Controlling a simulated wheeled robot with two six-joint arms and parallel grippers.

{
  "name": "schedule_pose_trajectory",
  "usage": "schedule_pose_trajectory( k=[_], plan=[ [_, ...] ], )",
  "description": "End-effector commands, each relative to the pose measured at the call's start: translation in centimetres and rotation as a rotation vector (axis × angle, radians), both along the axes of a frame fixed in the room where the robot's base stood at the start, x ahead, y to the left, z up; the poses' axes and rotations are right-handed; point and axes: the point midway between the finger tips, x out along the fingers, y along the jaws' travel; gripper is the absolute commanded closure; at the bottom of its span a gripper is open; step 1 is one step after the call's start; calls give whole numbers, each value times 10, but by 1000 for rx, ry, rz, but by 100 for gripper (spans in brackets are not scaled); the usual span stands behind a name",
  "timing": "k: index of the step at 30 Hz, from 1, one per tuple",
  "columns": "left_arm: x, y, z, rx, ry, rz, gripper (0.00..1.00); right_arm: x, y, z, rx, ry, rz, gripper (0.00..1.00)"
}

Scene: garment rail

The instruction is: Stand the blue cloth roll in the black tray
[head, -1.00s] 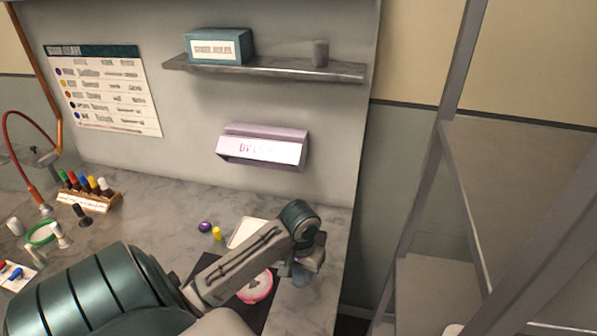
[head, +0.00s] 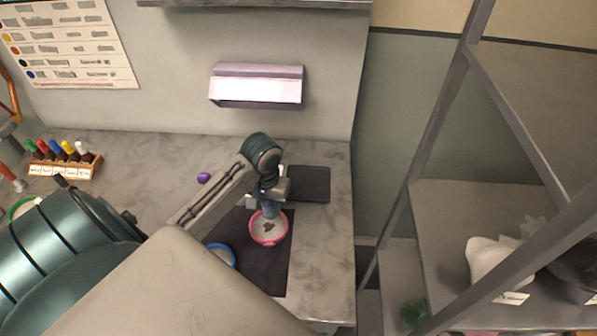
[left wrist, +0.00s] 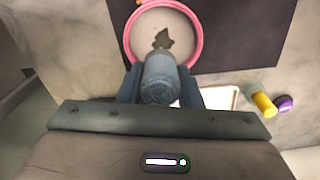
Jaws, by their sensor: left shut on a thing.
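My left gripper (head: 270,192) is shut on the blue cloth roll (head: 271,209), which hangs below its fingers. In the head view the roll overlaps the back of a pink hoop (head: 268,242); I cannot tell its height above the hoop. The left wrist view shows the roll (left wrist: 160,78) between the two fingers (left wrist: 160,90), end towards the camera, with the pink hoop (left wrist: 133,40) beyond it. The black tray (head: 309,183) lies on the counter just right of and behind the gripper. It looks empty where it shows. My right gripper is not in view.
A dark mat (head: 272,278) lies under the pink hoop and a blue-rimmed hoop (head: 233,260). A purple spool (head: 204,178) is left of my arm. A yellow spool (left wrist: 264,105) shows in the wrist view. A lilac wall box (head: 257,86) hangs above; metal shelving (head: 440,215) stands right.

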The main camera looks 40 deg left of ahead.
Motion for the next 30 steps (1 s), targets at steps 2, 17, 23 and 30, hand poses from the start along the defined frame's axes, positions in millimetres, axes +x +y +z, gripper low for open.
schedule_pose_trajectory(
  k=[2,17,23,30],
  plan=[
    [16,-3,2,-7,-2,3,89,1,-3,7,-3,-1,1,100],
    [136,-12,-8,-3,1,0,89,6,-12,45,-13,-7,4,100],
    [153,-12,-13,-1,1,-1,89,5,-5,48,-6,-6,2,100],
    [153,-12,-40,-1,4,0,89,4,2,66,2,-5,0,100]
  ],
)
